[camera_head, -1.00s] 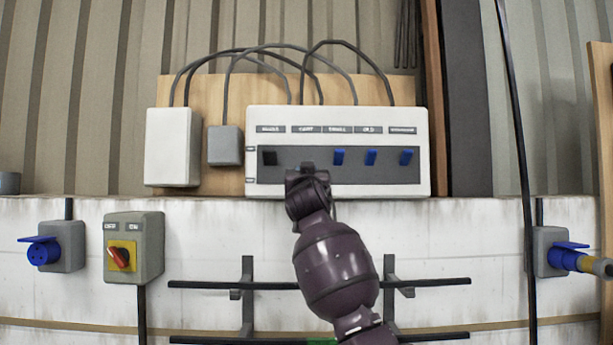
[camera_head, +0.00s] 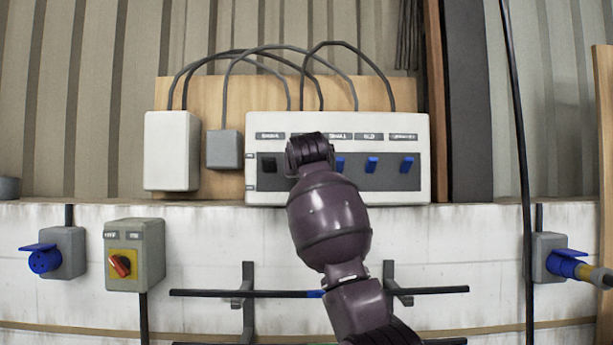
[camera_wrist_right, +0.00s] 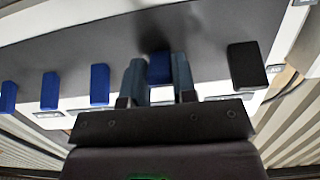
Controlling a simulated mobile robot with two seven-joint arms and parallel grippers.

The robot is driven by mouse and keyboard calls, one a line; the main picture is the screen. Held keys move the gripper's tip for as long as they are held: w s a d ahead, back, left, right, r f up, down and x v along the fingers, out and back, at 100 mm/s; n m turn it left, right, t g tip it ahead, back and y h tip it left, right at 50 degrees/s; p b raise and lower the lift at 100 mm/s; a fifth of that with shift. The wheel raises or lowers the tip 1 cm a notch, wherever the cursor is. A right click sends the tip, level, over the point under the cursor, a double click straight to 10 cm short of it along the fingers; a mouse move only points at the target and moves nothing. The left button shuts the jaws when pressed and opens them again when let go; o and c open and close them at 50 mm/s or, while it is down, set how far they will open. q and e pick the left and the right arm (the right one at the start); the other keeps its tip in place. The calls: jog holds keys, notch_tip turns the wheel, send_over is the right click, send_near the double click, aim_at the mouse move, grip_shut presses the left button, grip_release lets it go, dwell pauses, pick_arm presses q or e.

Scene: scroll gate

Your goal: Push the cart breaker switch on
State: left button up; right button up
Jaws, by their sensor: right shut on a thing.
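The white breaker panel (camera_head: 437,160) hangs on the wall in the head view, with a row of switches on its dark strip (camera_head: 340,184). The black switch (camera_head: 268,165) is at its left end and several blue ones are to the right. My right gripper (camera_head: 308,145) covers the second place from the left, the cart switch's, and hides it. In the wrist view my gripper (camera_wrist_right: 159,80) has its fingers on both sides of a blue switch, the cart breaker switch (camera_wrist_right: 160,69), beside the black switch (camera_wrist_right: 247,66). Its on or off position is unclear. My left gripper is out of view.
Blue switches (camera_head: 372,164) sit close to the right of my gripper. Cables loop above the panel. A grey box with a red rotary switch (camera_head: 120,265) and a blue socket (camera_head: 43,260) are lower left. A plugged blue socket (camera_head: 562,262) is lower right.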

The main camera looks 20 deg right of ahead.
jog(key=r+g, duration=0.1)
jog(key=g, duration=0.2)
jog(key=shift+r+y, duration=0.35)
jog(key=shift+y, duration=0.05)
jog(key=shift+w+d+r+g+y, duration=0.15)
jog(key=shift+r+g, duration=0.15)
jog(key=shift+g, duration=0.25)
jog(key=shift+w+r+g+y, duration=0.15)
jog(key=shift+r+g, duration=0.1)
jog(key=shift+g, duration=0.3)
jog(key=shift+r+g, duration=0.15)
jog(key=shift+g, duration=0.15)
jog(key=shift+w, duration=0.1)
jog(key=shift+w+r+g, duration=0.1)
jog(key=shift+r+g, duration=0.1)
jog(key=shift+g, duration=0.2)
jog(key=shift+y, duration=0.3)
jog(key=shift+f+g, duration=0.35)
jog(key=shift+g, duration=0.15)
jog(key=o, duration=0.9)
jog(key=shift+r, duration=0.1)
